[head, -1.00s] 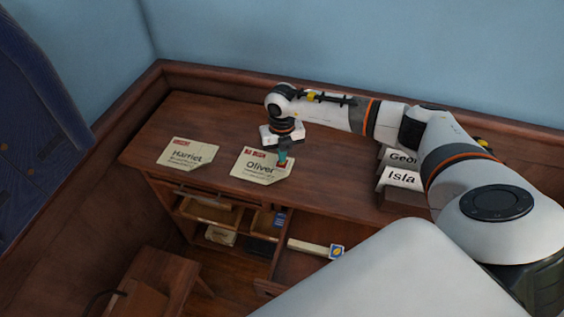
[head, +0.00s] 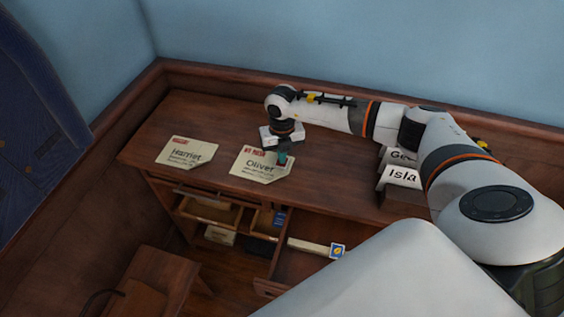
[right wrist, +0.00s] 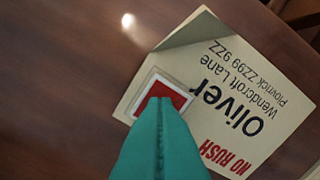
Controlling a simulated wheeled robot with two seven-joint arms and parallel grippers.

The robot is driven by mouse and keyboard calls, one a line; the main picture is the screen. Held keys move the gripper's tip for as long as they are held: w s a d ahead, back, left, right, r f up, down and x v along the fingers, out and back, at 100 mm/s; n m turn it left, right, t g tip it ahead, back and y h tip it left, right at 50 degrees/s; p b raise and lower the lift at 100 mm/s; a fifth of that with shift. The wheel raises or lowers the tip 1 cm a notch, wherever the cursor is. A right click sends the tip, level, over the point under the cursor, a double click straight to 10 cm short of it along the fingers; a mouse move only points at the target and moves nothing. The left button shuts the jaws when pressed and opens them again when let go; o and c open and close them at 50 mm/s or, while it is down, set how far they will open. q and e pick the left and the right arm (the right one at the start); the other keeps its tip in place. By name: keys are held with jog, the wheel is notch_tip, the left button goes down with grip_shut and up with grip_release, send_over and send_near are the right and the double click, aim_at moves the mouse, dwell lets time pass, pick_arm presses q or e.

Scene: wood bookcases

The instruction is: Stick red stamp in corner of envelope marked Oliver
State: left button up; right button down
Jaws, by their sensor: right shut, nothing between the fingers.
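The envelope marked Oliver (head: 262,172) lies flat on the wooden desk, with red "NO RUSH" print along one edge. In the right wrist view the envelope (right wrist: 265,85) fills the right side. The red stamp (right wrist: 170,89), with a white border, shows at one corner of it, partly hidden by my fingers. I cannot tell whether it lies fully flat. My right gripper (head: 282,158) points down at that corner, its teal fingers shut and empty. In the right wrist view the shut fingers (right wrist: 160,108) overlap the stamp. My left gripper is out of view.
An envelope marked Harriet (head: 187,153) lies to the left. A holder with cards, one marked Isla (head: 403,176), stands to the right beside my arm. Drawers (head: 210,211) stand open below the desk front. A raised ledge (head: 215,78) borders the desk's back.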

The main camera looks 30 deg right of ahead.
jog(key=shift+s+f, duration=0.1)
dwell(0.4)
jog(key=shift+r+p, duration=2.55)
jog(key=shift+r, duration=1.05)
jog(key=shift+f, duration=0.1)
